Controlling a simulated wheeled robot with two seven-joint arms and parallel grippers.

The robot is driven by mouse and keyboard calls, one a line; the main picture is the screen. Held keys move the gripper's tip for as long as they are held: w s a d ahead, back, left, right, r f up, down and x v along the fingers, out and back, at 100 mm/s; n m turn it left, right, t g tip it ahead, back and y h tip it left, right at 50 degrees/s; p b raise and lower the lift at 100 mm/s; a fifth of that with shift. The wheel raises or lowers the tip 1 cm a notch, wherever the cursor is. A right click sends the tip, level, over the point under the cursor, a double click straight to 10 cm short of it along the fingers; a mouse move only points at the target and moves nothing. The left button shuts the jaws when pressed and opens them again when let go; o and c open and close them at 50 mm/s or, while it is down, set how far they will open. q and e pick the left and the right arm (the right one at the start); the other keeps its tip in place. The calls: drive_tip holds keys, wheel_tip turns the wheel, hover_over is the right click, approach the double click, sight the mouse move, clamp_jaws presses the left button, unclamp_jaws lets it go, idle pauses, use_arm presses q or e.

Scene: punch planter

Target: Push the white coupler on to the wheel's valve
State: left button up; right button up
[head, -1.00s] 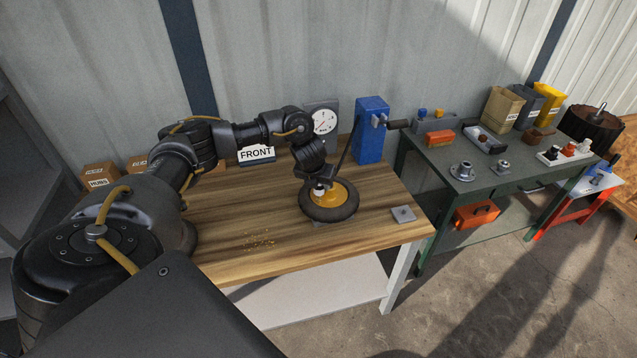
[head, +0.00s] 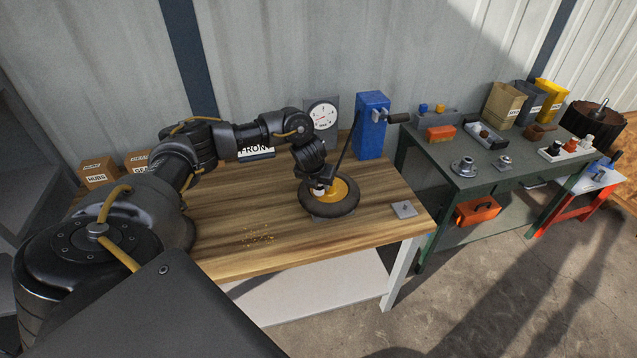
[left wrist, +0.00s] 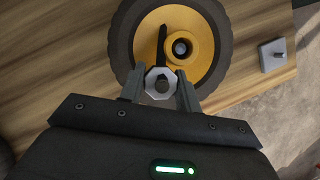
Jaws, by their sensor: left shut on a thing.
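The white coupler (head: 318,191) is between the fingers of my left gripper (head: 320,188), at the left side of the wheel's yellow hub (head: 343,188). In the left wrist view the coupler (left wrist: 151,75) shows as a pale nut-like end, with my left gripper's fingers (left wrist: 160,88) closed on either side of it. The wheel (head: 345,208) lies flat on the wooden bench, its black tyre (left wrist: 122,38) around the hub (left wrist: 203,35). A dark bar-like piece just beyond the coupler may be the hose. I cannot make out the valve or whether the coupler touches it.
A blue pump (head: 370,128) with a crank stands behind the wheel, beside a round gauge (head: 323,116). A small grey plate (head: 404,209) lies to the right. The bench (head: 225,225) is mostly clear at the front left. A green table (head: 455,180) holds several parts.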

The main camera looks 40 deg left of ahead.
use_arm(q)
drive_tip(key=o, duration=1.1)
drive_tip(key=shift+c, duration=0.2)
drive_tip(key=p+v, duration=0.1)
drive_tip(key=v, duration=1)
drive_tip(key=shift+p, duration=0.4)
drive_tip(key=shift+w, duration=0.15)
